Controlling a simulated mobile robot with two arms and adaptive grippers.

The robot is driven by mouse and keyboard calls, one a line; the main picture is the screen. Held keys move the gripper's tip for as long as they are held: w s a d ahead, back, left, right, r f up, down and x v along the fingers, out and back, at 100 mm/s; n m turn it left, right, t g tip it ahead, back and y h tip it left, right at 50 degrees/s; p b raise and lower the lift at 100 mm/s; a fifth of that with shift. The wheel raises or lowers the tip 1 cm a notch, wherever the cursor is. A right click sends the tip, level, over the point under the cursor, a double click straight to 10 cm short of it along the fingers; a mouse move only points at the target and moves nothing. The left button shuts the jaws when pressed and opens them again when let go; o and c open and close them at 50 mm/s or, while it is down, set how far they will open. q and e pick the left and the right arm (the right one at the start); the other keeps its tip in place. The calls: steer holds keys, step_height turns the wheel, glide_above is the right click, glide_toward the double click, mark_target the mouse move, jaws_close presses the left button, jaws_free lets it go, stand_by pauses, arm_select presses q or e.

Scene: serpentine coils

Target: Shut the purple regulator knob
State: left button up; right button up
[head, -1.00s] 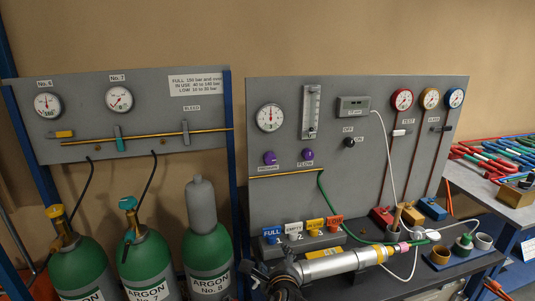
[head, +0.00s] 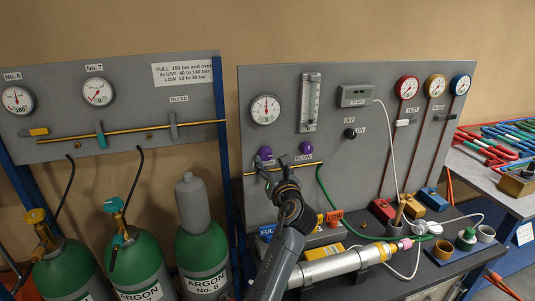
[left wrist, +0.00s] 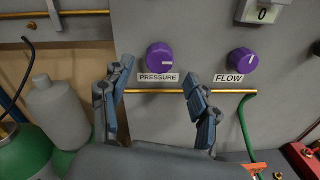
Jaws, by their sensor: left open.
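Two purple knobs sit on the grey panel. The knob labelled PRESSURE (left wrist: 160,57) is on the left, with a light mark on its face; it also shows in the head view (head: 265,153). The knob labelled FLOW (left wrist: 242,61) is to its right and shows in the head view (head: 308,147). My left gripper (left wrist: 158,68) is open and empty, its fingers spread below and either side of the PRESSURE knob, apart from it. In the head view, my left gripper (head: 275,162) is just under that knob. My right gripper is out of view.
A brass pipe (left wrist: 160,92) runs across the panel below the knobs, behind my fingers. A green hose (head: 322,188) drops from its right end. Several argon cylinders (head: 207,253) stand at the left. A silver torch-like cylinder (head: 325,268) lies on the bench.

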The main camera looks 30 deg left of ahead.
mark_target(267, 155)
arm_select(q)
steer(key=x, duration=0.4)
steer(key=shift+w+r, duration=0.1)
steer(key=shift+w+a, duration=0.35)
steer(key=shift+a, duration=0.15)
steer(key=shift+d, duration=0.1)
steer(key=c, duration=1.2)
steer(key=shift+o, duration=0.2)
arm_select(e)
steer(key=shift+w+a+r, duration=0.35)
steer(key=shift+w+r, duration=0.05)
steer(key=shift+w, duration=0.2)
